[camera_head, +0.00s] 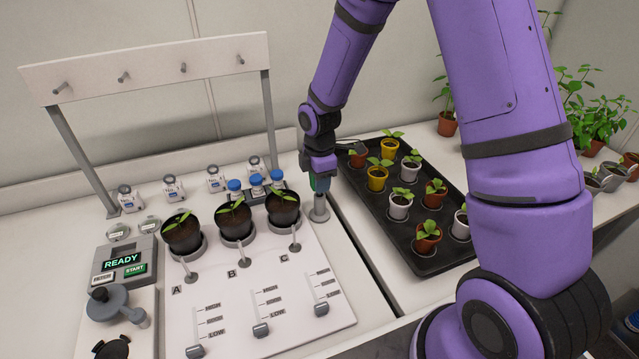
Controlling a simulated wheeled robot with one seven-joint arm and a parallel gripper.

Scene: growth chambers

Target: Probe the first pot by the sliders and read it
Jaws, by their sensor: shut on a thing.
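My gripper (321,172) is shut on a small teal-and-grey handle, seemingly the probe (320,185). The probe is upright at a grey round stand (319,211), right of pot C; I cannot tell whether it is seated or just lifted. Three black pots with seedlings stand in a row on the white panel: pot A (184,236), pot B (235,222) and pot C (284,209). The sliders for A (195,351), B (261,330) and C (321,309) are all near LOW. The reader box (124,262) at left displays READY, above a green START button.
A white frame with pegs (150,70) rises behind the panel. Blue-capped vials (256,181) and several white-labelled bottles (172,187) stand behind the pots. A black tray (375,210) of potted seedlings lies right. A grey knob (105,300) is at lower left.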

